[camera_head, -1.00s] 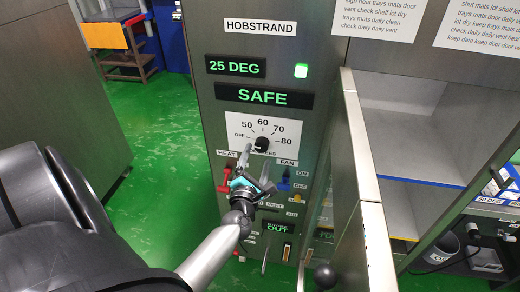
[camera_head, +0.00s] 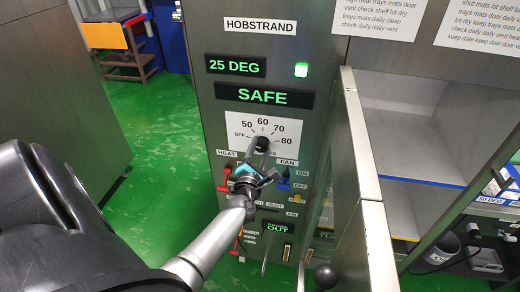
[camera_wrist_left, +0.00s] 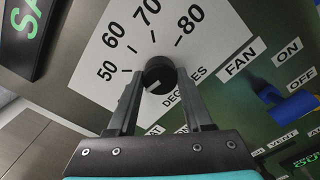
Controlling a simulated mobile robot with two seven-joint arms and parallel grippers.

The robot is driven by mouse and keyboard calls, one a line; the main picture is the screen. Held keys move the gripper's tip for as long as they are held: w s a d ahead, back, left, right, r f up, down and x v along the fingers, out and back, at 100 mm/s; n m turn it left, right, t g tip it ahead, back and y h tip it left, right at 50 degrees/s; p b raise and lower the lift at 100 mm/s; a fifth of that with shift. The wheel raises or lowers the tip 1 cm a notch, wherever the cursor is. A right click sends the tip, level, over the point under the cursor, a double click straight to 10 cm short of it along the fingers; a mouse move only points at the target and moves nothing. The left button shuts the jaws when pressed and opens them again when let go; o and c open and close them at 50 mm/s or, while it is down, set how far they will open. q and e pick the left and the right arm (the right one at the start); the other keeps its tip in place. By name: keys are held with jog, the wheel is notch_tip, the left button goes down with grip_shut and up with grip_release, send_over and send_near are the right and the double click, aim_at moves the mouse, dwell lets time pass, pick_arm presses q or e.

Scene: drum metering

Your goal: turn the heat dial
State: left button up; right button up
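In the left wrist view, the knob (camera_wrist_left: 160,73) sits between the fingertips of my left gripper (camera_wrist_left: 160,84). The fingers are apart, one on each side of the knob; whether they touch it is hard to tell. A pale mark on the knob points to the lower left in that view. In the head view, my left gripper (camera_head: 260,154) reaches up to the knob from below. My right gripper is not in view.
Displays above read 25 DEG (camera_head: 236,66) and SAFE (camera_head: 264,96). A red HEAT switch (camera_head: 224,185) and a blue FAN switch (camera_head: 285,182) flank my gripper. An open door (camera_head: 350,190) stands to the right, beside an empty compartment.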

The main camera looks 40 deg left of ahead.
pick_arm(q)
grip_shut()
